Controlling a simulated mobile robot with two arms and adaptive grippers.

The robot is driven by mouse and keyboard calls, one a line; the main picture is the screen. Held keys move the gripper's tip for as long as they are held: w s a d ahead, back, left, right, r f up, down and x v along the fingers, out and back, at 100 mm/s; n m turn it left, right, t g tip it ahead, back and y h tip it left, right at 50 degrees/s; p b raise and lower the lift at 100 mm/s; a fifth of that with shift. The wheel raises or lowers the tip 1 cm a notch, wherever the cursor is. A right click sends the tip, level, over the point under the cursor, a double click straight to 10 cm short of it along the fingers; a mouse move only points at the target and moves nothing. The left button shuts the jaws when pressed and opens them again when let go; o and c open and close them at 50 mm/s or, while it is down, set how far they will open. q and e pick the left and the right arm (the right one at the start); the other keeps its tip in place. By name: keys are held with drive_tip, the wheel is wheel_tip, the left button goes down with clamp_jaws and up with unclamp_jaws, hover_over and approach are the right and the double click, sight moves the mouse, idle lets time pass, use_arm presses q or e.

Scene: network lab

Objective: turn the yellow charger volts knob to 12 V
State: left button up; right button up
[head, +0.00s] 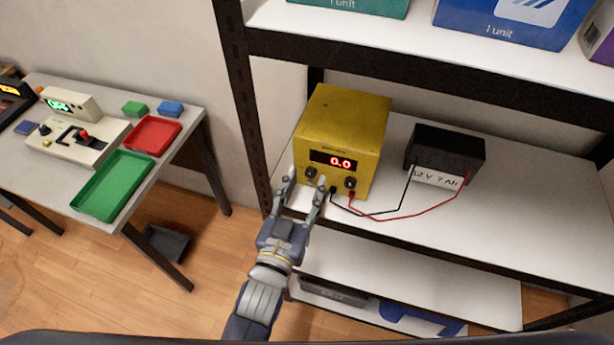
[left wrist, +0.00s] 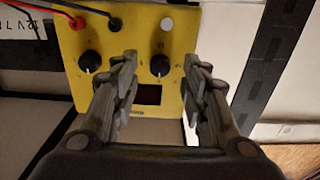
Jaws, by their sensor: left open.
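The yellow charger (head: 345,118) stands on the rack's middle shelf, its red display (head: 333,160) reading 0.0. Its left knob (head: 311,172) and right knob (head: 350,183) are black; I cannot read which is marked volts. My left gripper (head: 307,178) is open at the charger's lower left front, fingertips on either side of the left knob. In the left wrist view the charger is upside down, and this knob (left wrist: 160,66) lies between the open fingers with gaps at both sides. The other knob (left wrist: 90,62) is outside them, to the left. My right gripper is out of view.
A black battery (head: 445,150) labelled 12 V 7 Ah stands right of the charger, joined to it by black and red leads. An upper shelf (head: 420,45) overhangs. A side table (head: 190,125) with trays stands left. The right of the shelf is clear.

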use_arm(q)
drive_tip(key=shift+x, duration=0.95)
clamp_jaws()
